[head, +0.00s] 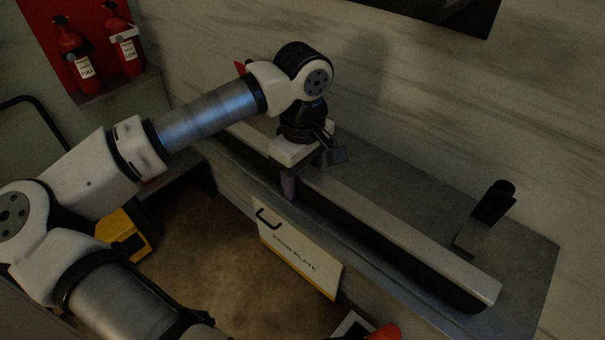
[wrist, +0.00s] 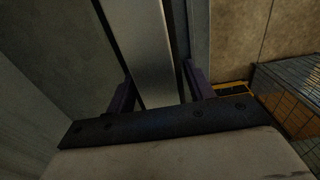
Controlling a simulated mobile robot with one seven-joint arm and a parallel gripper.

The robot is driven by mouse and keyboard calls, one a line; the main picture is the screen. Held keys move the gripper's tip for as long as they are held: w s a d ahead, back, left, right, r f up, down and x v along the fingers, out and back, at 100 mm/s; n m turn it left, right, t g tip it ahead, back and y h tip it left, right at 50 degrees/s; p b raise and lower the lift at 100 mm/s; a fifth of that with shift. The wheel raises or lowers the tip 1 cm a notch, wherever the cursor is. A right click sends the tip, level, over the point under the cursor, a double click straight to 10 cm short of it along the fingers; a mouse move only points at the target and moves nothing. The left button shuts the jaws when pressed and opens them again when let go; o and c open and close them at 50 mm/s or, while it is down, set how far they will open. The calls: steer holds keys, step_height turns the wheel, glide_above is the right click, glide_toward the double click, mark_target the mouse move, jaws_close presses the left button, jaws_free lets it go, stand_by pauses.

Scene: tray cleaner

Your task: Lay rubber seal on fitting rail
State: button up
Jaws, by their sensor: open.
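The fitting rail (head: 400,228) is a long pale bar on the grey bench, running from under my gripper to the lower right. A dark band (head: 390,255) runs along its front side; I cannot tell whether this is the rubber seal or the rail's own shaded side. No separate seal is clearly visible. My gripper (head: 302,176) points down over the far-left part of the rail, open. In the wrist view my gripper (wrist: 160,88) has a purple-grey finger on each side of the pale bar (wrist: 151,50), with gaps showing; nothing is visibly gripped.
A black upright holder (head: 487,212) stands behind the rail's right end. A white and yellow panel (head: 300,250) marked with a plate label hangs at the bench front. Red extinguishers (head: 122,45) stand at upper left. A yellow case (head: 125,235) is below my arm. The wall closes off the back.

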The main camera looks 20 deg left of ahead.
step_height(320, 180, up, 14)
stand_by(0.4)
steer(key=shift+f, duration=0.1)
stand_by(0.3)
